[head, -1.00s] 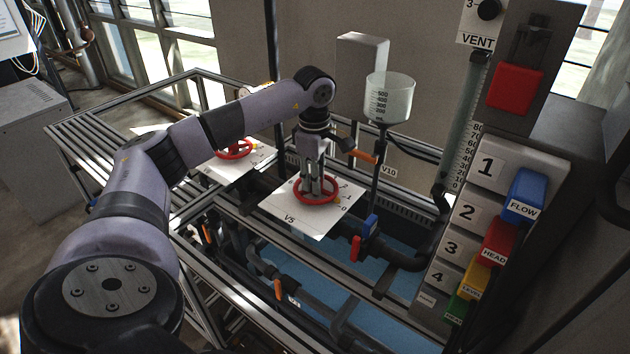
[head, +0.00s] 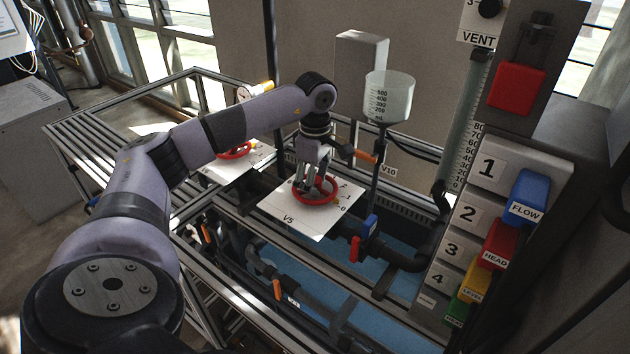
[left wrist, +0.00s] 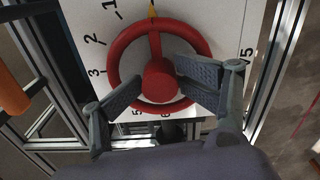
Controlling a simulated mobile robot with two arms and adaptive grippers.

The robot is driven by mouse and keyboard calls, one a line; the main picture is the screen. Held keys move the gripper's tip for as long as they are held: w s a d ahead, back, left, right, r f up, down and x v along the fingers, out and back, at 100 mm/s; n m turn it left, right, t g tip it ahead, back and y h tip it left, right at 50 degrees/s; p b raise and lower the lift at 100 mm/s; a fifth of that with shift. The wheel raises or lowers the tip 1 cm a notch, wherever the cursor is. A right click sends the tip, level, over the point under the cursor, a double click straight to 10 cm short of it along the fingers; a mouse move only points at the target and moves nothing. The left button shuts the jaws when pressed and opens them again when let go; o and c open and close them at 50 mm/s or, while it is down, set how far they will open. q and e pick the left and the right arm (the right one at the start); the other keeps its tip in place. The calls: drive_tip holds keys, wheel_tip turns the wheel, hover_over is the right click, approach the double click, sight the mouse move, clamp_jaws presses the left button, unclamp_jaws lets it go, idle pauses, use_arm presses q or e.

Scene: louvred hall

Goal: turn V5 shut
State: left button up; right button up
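The V5 valve has a red handwheel (head: 315,203) on a white plate (head: 287,222) marked V5 with a number scale. Its yellow pointer lies near the 1 and 0 marks in the head view; I cannot read the exact mark. In the left wrist view the handwheel (left wrist: 159,83) fills the middle, its yellow pointer (left wrist: 153,12) at the top, past the 1. My left gripper (head: 314,182) is over the wheel, fingers spread. In the left wrist view the gripper (left wrist: 158,78) has one finger either side of the hub, seemingly apart from it. My right gripper is out of view.
Another red handwheel (head: 234,150) on its own plate stands to the left. An orange-handled valve (head: 366,157) by the V10 label and a funnel (head: 389,98) are close behind. A red-handled valve (head: 354,249) stands at the front right of the plate. Metal frame rails surround the area.

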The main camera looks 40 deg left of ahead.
use_arm(q)
drive_tip(key=shift+d, duration=0.1)
wheel_tip(320, 180, up, 7)
drive_tip(key=p, duration=0.5)
drive_tip(key=shift+r, duration=0.15)
wheel_tip(320, 180, up, 12)
idle(0.6)
